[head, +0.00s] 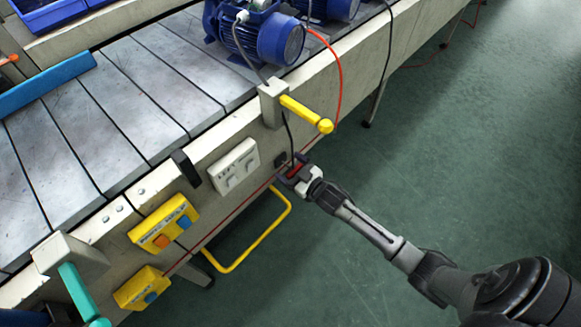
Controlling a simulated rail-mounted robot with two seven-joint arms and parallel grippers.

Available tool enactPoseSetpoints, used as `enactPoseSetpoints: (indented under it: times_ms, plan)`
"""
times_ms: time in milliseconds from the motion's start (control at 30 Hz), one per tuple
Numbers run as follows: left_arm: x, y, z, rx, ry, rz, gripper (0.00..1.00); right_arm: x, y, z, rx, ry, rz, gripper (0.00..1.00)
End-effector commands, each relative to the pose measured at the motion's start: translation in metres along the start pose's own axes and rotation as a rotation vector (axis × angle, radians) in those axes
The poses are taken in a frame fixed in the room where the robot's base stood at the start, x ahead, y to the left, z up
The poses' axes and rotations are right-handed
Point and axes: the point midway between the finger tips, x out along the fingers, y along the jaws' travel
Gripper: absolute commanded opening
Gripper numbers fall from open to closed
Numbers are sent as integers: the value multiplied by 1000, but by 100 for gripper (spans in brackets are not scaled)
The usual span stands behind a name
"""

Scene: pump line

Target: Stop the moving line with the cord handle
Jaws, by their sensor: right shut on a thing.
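My right gripper (298,176) reaches in from the lower right to the side of the line. It is shut on a small red piece, which I take to be the cord handle (295,170); the jaws hide most of it. A thin red cord (232,216) runs along the line's side up to the gripper. The moving line (135,100) is a slatted grey conveyor with blue pumps (268,32) on its far part. A single picture does not show whether it moves. My left gripper is not in view.
A yellow lever (306,113) and a dark cable are just above my right gripper. A white switch box (234,167), yellow button boxes (164,223) and a teal lever (82,293) line the side. A yellow bar loop (253,246) juts out below. The green floor at right is clear.

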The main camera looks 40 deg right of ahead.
Motion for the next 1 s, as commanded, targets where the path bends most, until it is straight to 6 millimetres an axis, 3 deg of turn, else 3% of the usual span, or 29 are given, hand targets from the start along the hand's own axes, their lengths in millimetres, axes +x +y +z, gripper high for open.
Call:
enactPoseSetpoints:
  times_ms: [333, 633, 667, 800, 1000]
  plan:
    - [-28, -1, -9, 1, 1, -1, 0, -29, 1, -3, 4, -3, 0, 42]
    - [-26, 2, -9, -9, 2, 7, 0, -31, 0, 0, 3, 1, 1, 42]
    - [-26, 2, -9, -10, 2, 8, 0, -31, 0, 0, 3, 1, 1, 86]
    - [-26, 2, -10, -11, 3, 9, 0, -31, 0, 0, 2, 1, 0, 100]
    - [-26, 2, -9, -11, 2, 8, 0, -31, 0, 0, 1, 0, 0, 100]
